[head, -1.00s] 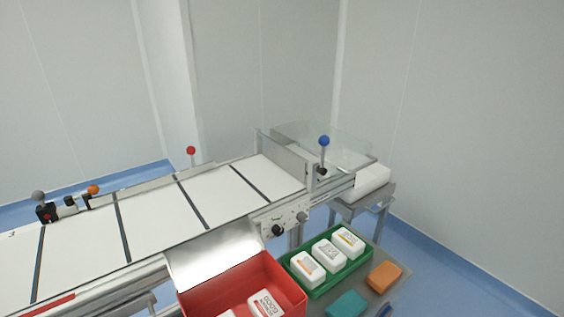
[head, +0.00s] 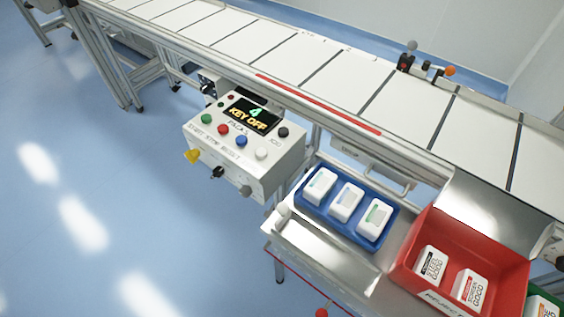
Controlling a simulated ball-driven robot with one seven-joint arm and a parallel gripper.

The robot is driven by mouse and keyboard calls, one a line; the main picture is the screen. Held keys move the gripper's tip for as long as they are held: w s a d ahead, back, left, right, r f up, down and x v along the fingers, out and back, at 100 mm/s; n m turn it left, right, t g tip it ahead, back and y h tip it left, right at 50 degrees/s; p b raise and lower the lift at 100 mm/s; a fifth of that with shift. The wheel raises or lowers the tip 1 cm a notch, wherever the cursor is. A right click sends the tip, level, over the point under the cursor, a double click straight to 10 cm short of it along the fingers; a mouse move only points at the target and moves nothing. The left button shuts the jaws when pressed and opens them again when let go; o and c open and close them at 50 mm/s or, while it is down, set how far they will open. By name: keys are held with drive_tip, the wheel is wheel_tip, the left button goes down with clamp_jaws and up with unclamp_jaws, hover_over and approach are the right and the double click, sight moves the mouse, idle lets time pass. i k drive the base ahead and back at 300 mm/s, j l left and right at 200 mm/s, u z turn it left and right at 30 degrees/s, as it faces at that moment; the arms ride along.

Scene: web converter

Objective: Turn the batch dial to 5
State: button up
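A light grey control box (head: 250,170) hangs at the conveyor's front side, left of centre. Its dark display (head: 250,116) shows a 4 above the words KEY OFF. Green, red, blue and white buttons and a black round knob (head: 283,132) are on its top face. On its front edge are a yellow knob (head: 192,156), a black knob (head: 217,172) and a grey knob (head: 245,191). The lettering is too small to tell which one is the batch dial. My gripper is not in view.
The white-panelled conveyor (head: 330,78) runs behind the box. To the right are a blue tray (head: 336,222) with white packs, a red bin (head: 510,262) with packs, and a metal chute (head: 325,253). Open blue floor (head: 130,190) lies at left.

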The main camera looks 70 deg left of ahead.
sight(246, 192)
drive_tip(key=u, duration=1.8)
